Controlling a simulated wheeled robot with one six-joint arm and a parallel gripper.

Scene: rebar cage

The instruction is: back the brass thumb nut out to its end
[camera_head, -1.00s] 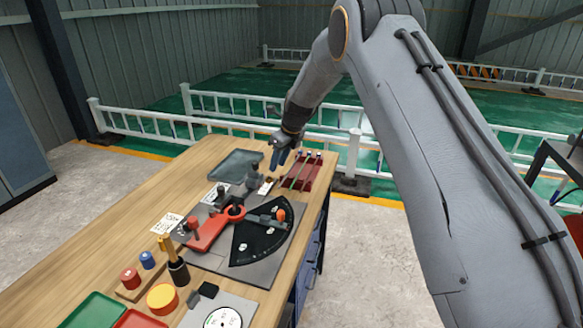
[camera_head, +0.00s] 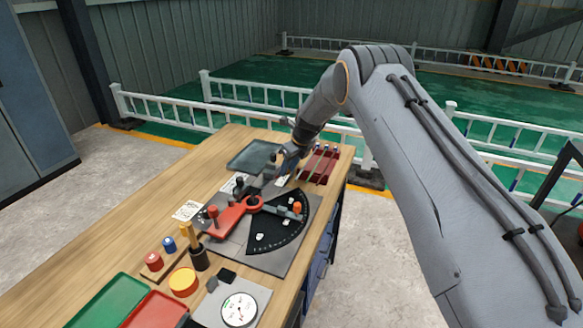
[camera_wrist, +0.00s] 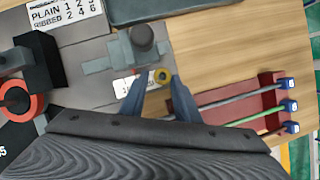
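The nut lies between the fingertips, nearer the right one, with a gap on the left. I cannot tell how far beyond the tips it is. In the head view my gripper (camera_head: 288,161) is low over the bench's far end and the nut cannot be made out.
A red rack (camera_wrist: 270,95) with blue-ended rods stands close on the right. A grey tray (camera_head: 254,155) lies behind the fixture. The red-handled bender with black scale plate (camera_head: 275,228) lies nearer. Coloured trays, a yellow disc and a dial fill the near end.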

